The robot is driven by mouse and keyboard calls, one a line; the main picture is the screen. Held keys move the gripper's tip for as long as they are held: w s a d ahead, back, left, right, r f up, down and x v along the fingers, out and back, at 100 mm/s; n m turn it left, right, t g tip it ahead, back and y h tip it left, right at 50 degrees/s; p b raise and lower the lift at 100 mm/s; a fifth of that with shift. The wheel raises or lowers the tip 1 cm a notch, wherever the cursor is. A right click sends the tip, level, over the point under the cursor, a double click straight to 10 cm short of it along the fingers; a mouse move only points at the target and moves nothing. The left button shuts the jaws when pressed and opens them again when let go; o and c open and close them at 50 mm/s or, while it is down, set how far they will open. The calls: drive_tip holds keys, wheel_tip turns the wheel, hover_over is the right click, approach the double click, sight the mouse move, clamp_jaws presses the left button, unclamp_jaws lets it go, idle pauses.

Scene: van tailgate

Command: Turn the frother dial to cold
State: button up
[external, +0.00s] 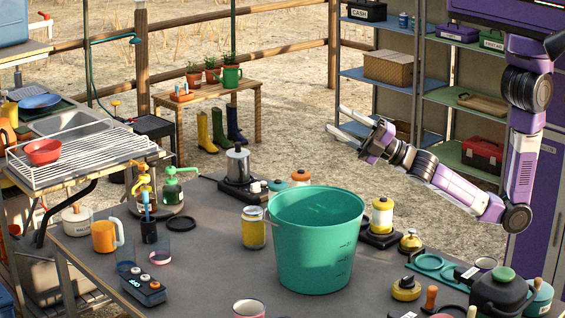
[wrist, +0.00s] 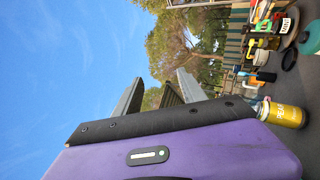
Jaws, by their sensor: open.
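My gripper (external: 336,119) is raised above the ground beyond the table's far side, its two fingers spread and empty. It also shows in the wrist view (wrist: 160,78), with sky and trees between and behind the fingers. A silver jug on a black base (external: 240,168) with pale knobs stands at the table's back edge, left of my gripper and well apart from it; it may be the frother. A second black base with a yellow-banded canister (external: 382,217) stands right of the bucket. No dial marking can be read on either, so I cannot tell which is the frother.
A large teal bucket (external: 315,268) fills the middle of the grey table (external: 205,275). A yellow jar (external: 253,228) stands left of it. A dark kettle (external: 500,292) and several small items crowd the right. Metal shelves (external: 380,80) stand behind my arm.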

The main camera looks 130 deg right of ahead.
drive_tip(key=s+d+r+m+g+h+b, duration=0.1)
drive_tip(key=s+d+r+m+g+h, duration=0.2)
drive_tip(key=s+d+m+g, duration=0.4)
drive_tip(key=s+d+r+m+g+h+b, duration=0.1)
drive_tip(key=s+d+r+m+g+h, duration=0.25)
drive_tip(key=d+g, duration=0.7)
drive_tip(key=s+d+f+m+g+y, duration=0.2)
drive_tip(key=s+d+m+g+y, duration=0.5)
drive_tip(key=s, duration=0.3)
drive_tip(key=m+t+y+b, duration=0.8)
drive_tip(key=m+y+b, duration=0.1)
drive_tip(key=m+y, duration=0.3)
approach(256, 183)
drive_tip(key=shift+n, duration=0.25)
drive_tip(key=shift+b+x, duration=0.35)
drive_tip(key=shift+x, duration=3.65)
drive_tip(key=shift+w+a, duration=0.1)
drive_tip(key=shift+w, duration=0.05)
